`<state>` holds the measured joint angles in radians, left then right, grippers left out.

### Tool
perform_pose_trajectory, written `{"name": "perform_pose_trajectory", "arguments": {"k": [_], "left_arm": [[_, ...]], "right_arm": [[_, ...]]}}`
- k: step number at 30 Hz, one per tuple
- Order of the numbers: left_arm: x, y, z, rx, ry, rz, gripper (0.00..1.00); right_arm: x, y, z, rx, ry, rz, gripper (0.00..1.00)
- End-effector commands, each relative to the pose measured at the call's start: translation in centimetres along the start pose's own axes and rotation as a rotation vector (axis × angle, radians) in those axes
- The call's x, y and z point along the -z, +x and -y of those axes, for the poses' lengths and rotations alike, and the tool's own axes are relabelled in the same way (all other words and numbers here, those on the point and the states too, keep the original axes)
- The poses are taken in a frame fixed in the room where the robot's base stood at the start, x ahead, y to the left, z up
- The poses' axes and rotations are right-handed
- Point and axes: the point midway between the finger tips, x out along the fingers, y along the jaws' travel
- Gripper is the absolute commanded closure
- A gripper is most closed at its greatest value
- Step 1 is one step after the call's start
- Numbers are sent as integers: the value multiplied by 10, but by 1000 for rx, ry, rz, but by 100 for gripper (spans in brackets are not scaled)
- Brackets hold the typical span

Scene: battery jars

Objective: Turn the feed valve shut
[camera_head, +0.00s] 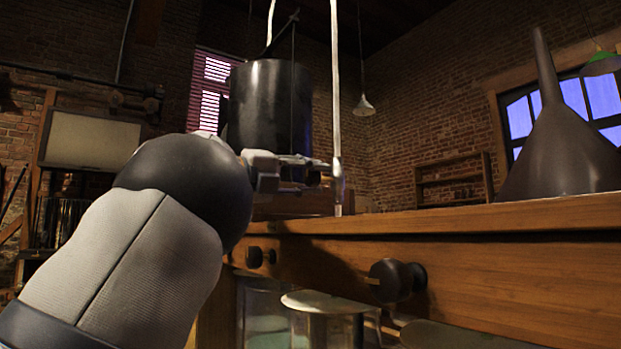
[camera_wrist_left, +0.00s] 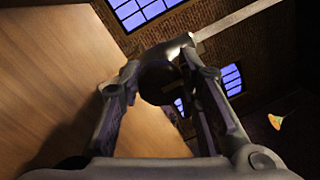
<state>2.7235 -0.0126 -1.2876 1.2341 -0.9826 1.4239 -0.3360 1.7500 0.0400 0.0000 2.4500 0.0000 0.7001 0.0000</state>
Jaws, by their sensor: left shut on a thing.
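The feed valve (camera_head: 338,184) appears as a small metal fitting low on a pale vertical tube (camera_head: 336,85), just past the bench's left end. My left gripper (camera_head: 316,173) reaches it from the left, level with the fitting. In the left wrist view, my left gripper (camera_wrist_left: 165,82) has its two fingers closed around a dark rounded part of the valve (camera_wrist_left: 158,72). The pale tube (camera_wrist_left: 240,18) runs off to the upper right there. How far the valve is turned cannot be told. My right gripper is not in view.
A black cylindrical vessel (camera_head: 268,105) stands behind my left gripper. The wooden bench (camera_head: 460,220) fills the right, with dark knobs (camera_head: 392,281) on its front and glass jars (camera_head: 330,318) beneath. A dark funnel-shaped vessel (camera_head: 562,150) stands on top.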

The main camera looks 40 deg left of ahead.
Motion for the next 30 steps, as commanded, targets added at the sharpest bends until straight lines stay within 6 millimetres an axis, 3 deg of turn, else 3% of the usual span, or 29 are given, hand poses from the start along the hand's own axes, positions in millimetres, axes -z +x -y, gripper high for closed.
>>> {"name": "perform_pose_trajectory", "arguments": {"k": [10, 11, 13, 23, 26, 30], "left_arm": [[-1, 0, 1, 2, 4, 2, 98], [-1, 0, 1, 2, 4, 2, 63], [0, 0, 1, 2, 4, 2, 49], [0, -4, 1, 1, 2, 2, 49], [-1, -21, 1, 1, 1, 4, 49], [-2, -60, 2, 3, 0, 7, 49]], "right_arm": [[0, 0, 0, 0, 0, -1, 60], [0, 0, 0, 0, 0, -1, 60], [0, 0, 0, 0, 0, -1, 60], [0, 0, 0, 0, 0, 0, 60], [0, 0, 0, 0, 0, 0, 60], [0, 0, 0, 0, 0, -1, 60]]}}
